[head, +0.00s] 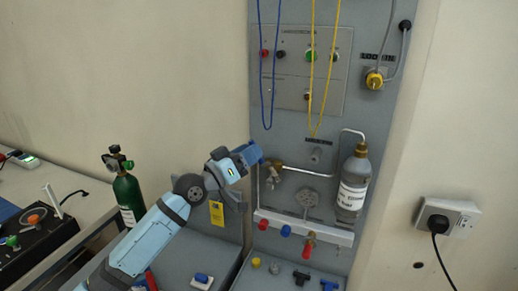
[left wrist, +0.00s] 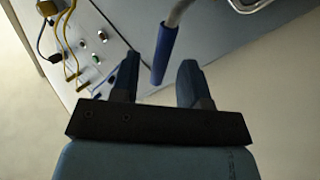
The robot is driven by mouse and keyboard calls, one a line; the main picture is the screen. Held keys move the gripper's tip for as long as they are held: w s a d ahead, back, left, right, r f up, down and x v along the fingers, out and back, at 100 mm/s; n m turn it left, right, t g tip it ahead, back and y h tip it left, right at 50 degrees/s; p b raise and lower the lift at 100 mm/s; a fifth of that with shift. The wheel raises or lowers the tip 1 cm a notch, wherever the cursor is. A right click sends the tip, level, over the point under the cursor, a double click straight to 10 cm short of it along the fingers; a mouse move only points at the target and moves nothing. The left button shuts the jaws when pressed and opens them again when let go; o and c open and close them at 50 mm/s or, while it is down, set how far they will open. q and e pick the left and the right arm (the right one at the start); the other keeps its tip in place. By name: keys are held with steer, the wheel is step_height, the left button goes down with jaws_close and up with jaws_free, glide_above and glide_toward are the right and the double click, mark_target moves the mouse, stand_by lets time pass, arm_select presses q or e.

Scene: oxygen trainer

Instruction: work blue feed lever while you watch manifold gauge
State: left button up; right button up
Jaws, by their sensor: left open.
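The blue feed lever (left wrist: 163,52) shows in the left wrist view as a blue sleeve on a grey metal rod. Its end hangs between the two fingers of my left gripper (left wrist: 159,72), with a gap on both sides. The gripper is open and holds nothing. In the head view my left gripper (head: 244,168) is at the left edge of the grey panel, beside a brass valve (head: 273,172); it hides most of the lever there. I cannot make out a readable manifold gauge; a round grey fitting (head: 307,198) sits on the panel. My right gripper is not in view.
A grey bottle (head: 352,185) is mounted on the panel's right. Blue (head: 265,110) and yellow (head: 318,105) cords hang above. A green cylinder (head: 128,193) stands at the left. A wall socket (head: 447,217) is at the right.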

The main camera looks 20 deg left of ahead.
arm_select(q)
steer(key=b+v, duration=0.2)
steer(key=v, duration=0.8)
stand_by(7.0)
